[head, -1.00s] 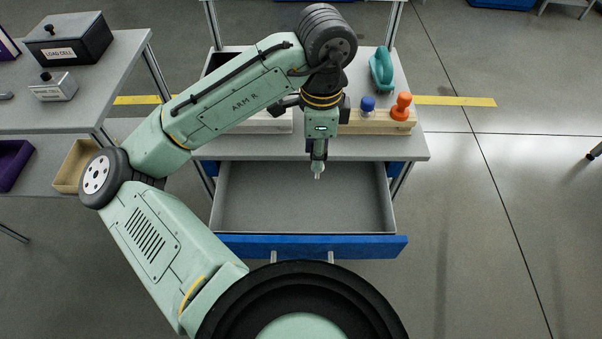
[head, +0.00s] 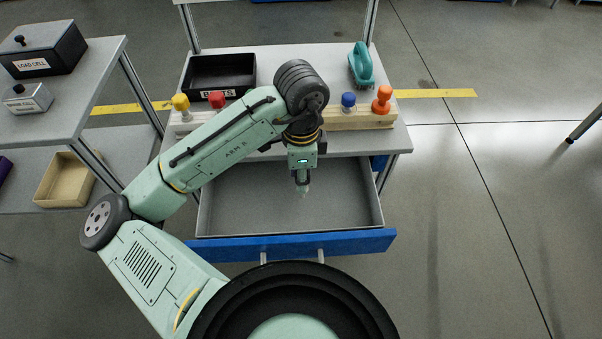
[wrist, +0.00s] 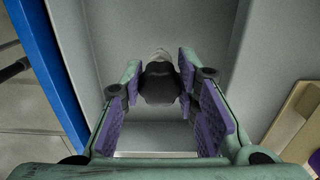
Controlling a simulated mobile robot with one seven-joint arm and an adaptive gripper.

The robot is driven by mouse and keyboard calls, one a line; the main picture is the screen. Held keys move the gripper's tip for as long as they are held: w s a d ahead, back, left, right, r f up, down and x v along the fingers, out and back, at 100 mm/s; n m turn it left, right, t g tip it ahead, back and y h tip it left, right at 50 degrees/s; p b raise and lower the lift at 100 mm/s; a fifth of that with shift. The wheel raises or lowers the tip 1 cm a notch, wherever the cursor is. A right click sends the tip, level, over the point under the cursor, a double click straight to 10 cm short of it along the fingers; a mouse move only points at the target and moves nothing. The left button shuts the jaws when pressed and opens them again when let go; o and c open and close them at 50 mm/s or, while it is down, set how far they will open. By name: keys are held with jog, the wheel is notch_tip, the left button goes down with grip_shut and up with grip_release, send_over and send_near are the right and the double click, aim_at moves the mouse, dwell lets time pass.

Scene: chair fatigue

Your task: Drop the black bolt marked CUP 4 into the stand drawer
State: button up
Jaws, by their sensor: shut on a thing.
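The stand drawer (head: 235,210) is pulled open, with a grey inside and a blue front; its visible floor is bare. My gripper (head: 302,190) points down over the open drawer, right of its middle. In the wrist view it is shut on a black bolt (wrist: 160,86), which has a pale metal end pointing away from me. The purple finger pads are on both sides of the bolt. No marking on the bolt can be read. The drawer's grey inside (wrist: 110,40) lies below the bolt in the wrist view.
A side table with a LOAD CELL box (head: 42,48) stands left. A tan bin (head: 65,180) is below it.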

jog(key=shift+f+b, duration=0.3)
jog(key=shift+f, duration=0.2)
jog(key=o, duration=1.1)
jog(key=shift+c, duration=0.2)
jog(key=shift+r, duration=0.15)
jog(key=shift+r+p, duration=0.35)
jog(key=shift+p, duration=0.05)
notch_tip(320, 180, up, 12)
jog(key=shift+r, duration=0.15)
